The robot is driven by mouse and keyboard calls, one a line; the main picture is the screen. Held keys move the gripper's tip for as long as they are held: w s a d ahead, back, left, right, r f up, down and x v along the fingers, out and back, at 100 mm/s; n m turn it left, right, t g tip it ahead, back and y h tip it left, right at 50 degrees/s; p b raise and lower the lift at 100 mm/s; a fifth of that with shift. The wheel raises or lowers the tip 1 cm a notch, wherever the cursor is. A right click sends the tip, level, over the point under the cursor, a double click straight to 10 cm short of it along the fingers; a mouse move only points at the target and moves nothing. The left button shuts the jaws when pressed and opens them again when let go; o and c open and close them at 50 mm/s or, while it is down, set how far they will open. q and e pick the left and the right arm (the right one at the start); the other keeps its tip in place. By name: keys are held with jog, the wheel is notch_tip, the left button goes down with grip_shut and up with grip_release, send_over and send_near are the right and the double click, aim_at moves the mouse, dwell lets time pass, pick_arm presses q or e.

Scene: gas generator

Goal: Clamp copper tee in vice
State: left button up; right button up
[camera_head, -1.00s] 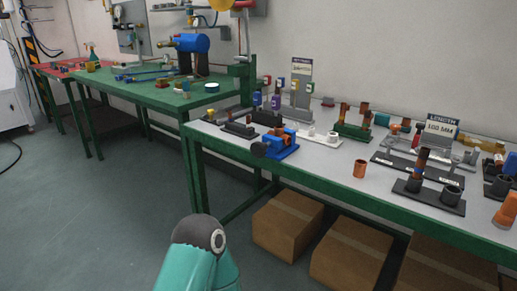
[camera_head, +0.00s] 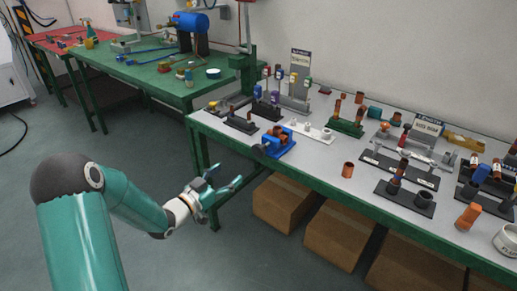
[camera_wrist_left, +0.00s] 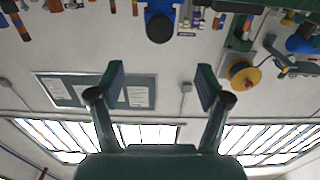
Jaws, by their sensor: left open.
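A blue vice (camera_head: 276,143) stands at the front left edge of the grey-topped bench. A copper-orange patch shows at its jaws, too small to tell apart. A short copper piece (camera_head: 347,170) stands alone on the bench right of the vice; I cannot tell whether it is the tee. My left gripper (camera_head: 226,182) is open and empty in front of the bench, left of and nearer than the vice. Its spread fingers also show in the left wrist view (camera_wrist_left: 161,82), with nothing between them. A blue and dark thing (camera_wrist_left: 160,22) lies beyond them. My right gripper is not in view.
The grey bench (camera_head: 300,168) holds black fitting stands (camera_head: 405,197), a white strip and a green rack (camera_head: 347,122). A green bench (camera_head: 150,75) stands at the back left. Cardboard boxes (camera_head: 283,203) sit under the grey bench. The floor in front is clear.

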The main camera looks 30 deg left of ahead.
aim_at(257, 154)
pick_arm(q)
jog(key=w, duration=0.5)
jog(key=w+p, duration=0.1)
jog(key=w, duration=0.4)
jog(key=w+d, duration=0.1)
jog(key=w, duration=0.3)
jog(key=shift+w+d+p, duration=0.1)
jog(key=shift+w+p, duration=0.25)
jog(key=shift+w, duration=0.05)
jog(key=shift+c, duration=0.2)
jog(key=c, duration=1.1)
jog(key=shift+d, duration=0.15)
jog(key=shift+c, duration=0.2)
jog(key=shift+f+b, duration=0.2)
jog(key=shift+b, duration=0.35)
jog(key=m+b, duration=0.9)
jog(key=b, duration=0.6)
jog(key=shift+f+b, duration=0.15)
jog(key=shift+b, duration=0.25)
jog(key=shift+m+b, duration=1.15)
jog(key=shift+m, duration=0.15)
